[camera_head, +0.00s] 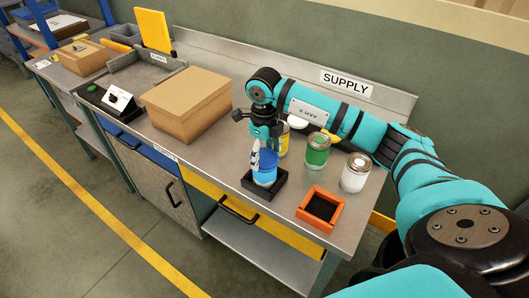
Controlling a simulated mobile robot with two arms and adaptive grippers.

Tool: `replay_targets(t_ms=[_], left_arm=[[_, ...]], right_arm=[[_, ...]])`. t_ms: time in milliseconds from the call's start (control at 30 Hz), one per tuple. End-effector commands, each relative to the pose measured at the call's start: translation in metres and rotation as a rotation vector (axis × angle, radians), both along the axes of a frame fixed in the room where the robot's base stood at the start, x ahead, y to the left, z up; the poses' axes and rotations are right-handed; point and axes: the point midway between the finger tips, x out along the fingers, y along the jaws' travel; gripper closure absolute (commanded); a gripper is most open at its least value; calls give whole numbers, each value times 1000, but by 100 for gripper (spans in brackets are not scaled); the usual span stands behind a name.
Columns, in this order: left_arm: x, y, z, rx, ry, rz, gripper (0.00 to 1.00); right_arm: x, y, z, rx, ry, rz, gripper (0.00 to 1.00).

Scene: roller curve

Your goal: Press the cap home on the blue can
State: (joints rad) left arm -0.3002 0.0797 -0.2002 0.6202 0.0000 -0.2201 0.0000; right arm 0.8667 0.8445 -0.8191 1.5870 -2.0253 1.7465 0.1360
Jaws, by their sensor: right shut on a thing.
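The blue can (264,177) stands upright in a black square holder (273,193) near the front edge of the supply table. My right gripper (262,155) points down from above and is shut at the top of the can. The fingers partly hide the rim, so I cannot tell whether the cap is fully seated. My left gripper is not in view.
A green can (317,152), a white can (355,173) and a partly hidden yellow can (284,143) stand close behind and right. An empty orange square holder (321,207) is at the right front. A cardboard box (187,104) stands left.

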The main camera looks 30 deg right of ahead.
Motion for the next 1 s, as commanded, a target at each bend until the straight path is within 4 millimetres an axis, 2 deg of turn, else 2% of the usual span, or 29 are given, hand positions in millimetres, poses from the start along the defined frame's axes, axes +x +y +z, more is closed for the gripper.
replay_targets(t_ms=[633, 667, 900, 933, 1000], left_arm=[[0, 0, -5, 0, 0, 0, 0], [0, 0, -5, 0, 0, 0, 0], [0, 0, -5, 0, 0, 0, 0], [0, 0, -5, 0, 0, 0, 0], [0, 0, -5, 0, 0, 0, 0]], right_arm=[[0, 0, -7, 0, 0, 0, 40], [0, 0, -6, 0, 0, 0, 43], [0, 0, -7, -1, 2, 0, 43], [-1, 0, -7, -1, 2, 0, 25], [-1, 0, -7, 0, 2, 0, 16]])
